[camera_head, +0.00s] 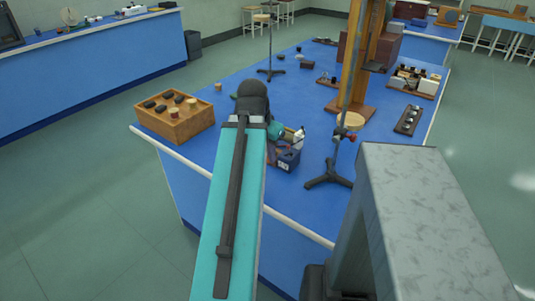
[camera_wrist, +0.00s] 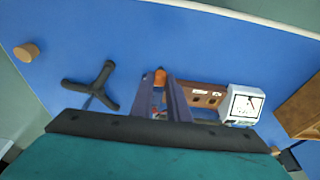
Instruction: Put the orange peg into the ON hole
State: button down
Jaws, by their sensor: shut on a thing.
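In the wrist view my gripper (camera_wrist: 160,82) is shut on the orange peg (camera_wrist: 160,76). Only the peg's rounded orange end shows clearly between the fingertips. A brown board (camera_wrist: 221,87) with small pale labels and dark spots that look like holes lies just right of the fingers, beside a white box with a dial (camera_wrist: 243,104). The labels are too small to read, so I cannot tell which hole is ON. The peg appears apart from the holes. In the head view my arm hides much of the area around the gripper.
A black tripod stand (camera_head: 328,180) is close to the right of my gripper in the head view; its feet show in the wrist view (camera_wrist: 90,86). A wooden disc (camera_wrist: 27,51) lies at the wrist view's left.

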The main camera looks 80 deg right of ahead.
jog(key=shift+r+p, duration=0.65)
jog(key=shift+r, duration=0.05)
jog(key=shift+r, duration=0.1)
jog(key=shift+w, duration=0.15)
jog(key=w+a+n+t, duration=0.1)
jog(key=w+a+n, duration=0.15)
jog(key=w, duration=0.95)
jog(key=w+a+n+t, duration=0.1)
jog(key=w+n, duration=0.3)
jog(key=w, duration=0.8)
jog(key=w+a+f+n+t, duration=0.1)
jog(key=w+a+n, duration=0.2)
jog(key=w+a, duration=0.45)
jog(key=w+a+f+n, duration=0.1)
jog(key=w+a+n, duration=0.3)
jog(key=w, duration=0.6)
jog(key=w+a+n+t+y, duration=0.1)
jog(key=w+a+n, duration=0.1)
jog(key=w+a, duration=0.6)
jog(key=w+a+n, duration=0.2)
jog(key=w+a, duration=0.3)
jog(key=a, duration=0.5)
jog(key=w+a+n, duration=0.2)
jog(key=a+n, duration=0.1)
jog(key=a, duration=0.8)
jog(key=w+a+f+n+y, duration=0.1)
jog(key=w+a+n, duration=0.2)
jog(key=a, duration=0.9)
jog(key=shift+w+t+y, duration=0.3)
jog(key=shift+w, duration=0.05)
